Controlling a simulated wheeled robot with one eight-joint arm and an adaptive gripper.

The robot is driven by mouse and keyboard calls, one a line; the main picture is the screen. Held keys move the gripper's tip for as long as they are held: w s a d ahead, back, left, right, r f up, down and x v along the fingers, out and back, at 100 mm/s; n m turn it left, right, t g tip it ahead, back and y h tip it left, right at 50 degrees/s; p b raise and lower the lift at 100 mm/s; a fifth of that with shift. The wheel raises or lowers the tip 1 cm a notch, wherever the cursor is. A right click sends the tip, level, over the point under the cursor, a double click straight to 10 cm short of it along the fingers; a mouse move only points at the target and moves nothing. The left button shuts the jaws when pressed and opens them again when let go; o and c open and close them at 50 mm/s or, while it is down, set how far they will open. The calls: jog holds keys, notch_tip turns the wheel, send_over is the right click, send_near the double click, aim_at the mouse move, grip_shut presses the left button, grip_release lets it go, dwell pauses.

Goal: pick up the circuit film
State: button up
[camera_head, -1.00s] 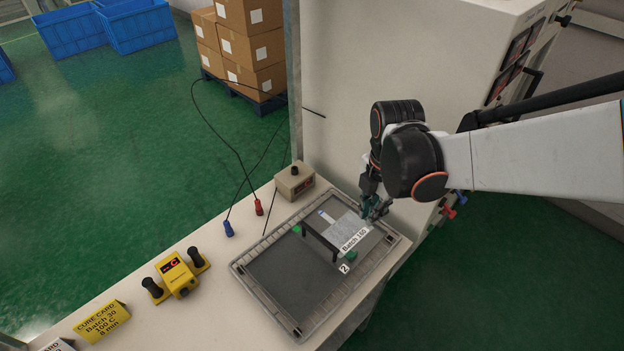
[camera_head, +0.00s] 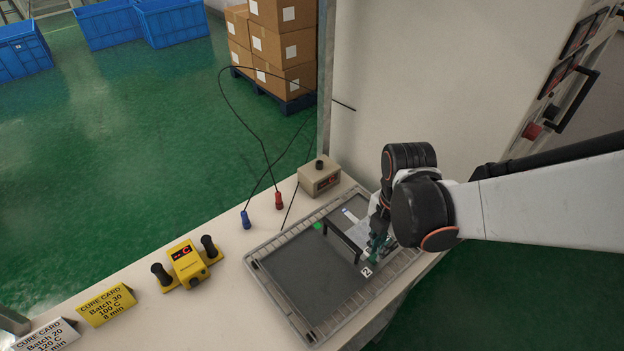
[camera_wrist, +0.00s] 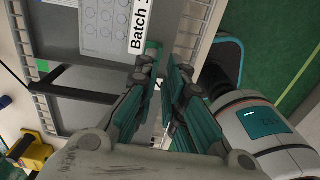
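The circuit film is a pale grey sheet (camera_head: 356,227) on the dark tray (camera_head: 290,290), partly hidden by my gripper. In the wrist view, a grey sheet with rows of round key marks (camera_wrist: 98,20) shows at the top, with a white "Batch" label (camera_wrist: 138,24) at its edge. My gripper (camera_head: 376,248) is low over the tray beside the film's label end, near the white "2" tag (camera_head: 366,271). In the wrist view, its teal fingers (camera_wrist: 163,66) stand apart with nothing seen between them. A green piece (camera_wrist: 153,46) shows just beyond one fingertip.
A black bar (camera_head: 341,238) stands along the film's near side. A yellow two-handled device (camera_head: 187,265) sits left. A white machine wall rises behind my arm.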

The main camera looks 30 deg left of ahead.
jog(key=f+b, duration=0.2)
jog(key=f, duration=0.1)
jog(key=f+b, duration=0.1)
jog(key=shift+s+a+f, duration=0.25)
jog(key=shift+s+a, duration=0.05)
jog(key=shift+d+f, duration=0.15)
jog(key=shift+f, duration=0.05)
jog(key=shift+w+a+f, duration=0.1)
jog(key=shift+w+a, duration=0.05)
jog(key=shift+a, duration=0.05)
grip_shut()
jog(key=shift+r, duration=0.2)
